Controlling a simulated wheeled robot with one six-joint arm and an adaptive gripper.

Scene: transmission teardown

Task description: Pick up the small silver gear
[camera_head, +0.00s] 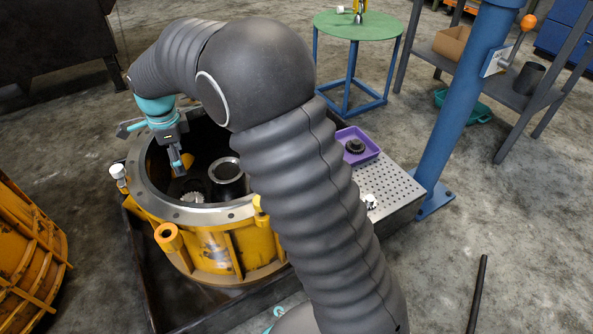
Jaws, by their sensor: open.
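A small silver gear (192,198) with a toothed rim sits inside the round yellow transmission housing (218,252), near its front inner wall, partly hidden by the rim. Another small bright silver piece (370,201), possibly also a gear, lies on the perforated metal plate (396,193) to the right. My gripper (181,163) hangs over the housing opening, pointing down, above and slightly left of the gear inside. It is open, and nothing shows between its fingers. It looks apart from the gear, but the exact height is hard to tell.
A dark cylinder with a metal ring (227,170) stands in the housing, right of the gear. The housing's grey flange (160,196) surrounds the opening. A purple tray (372,148) holds a dark gear (354,146). A blue post (463,105) rises at right. My arm hides the middle.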

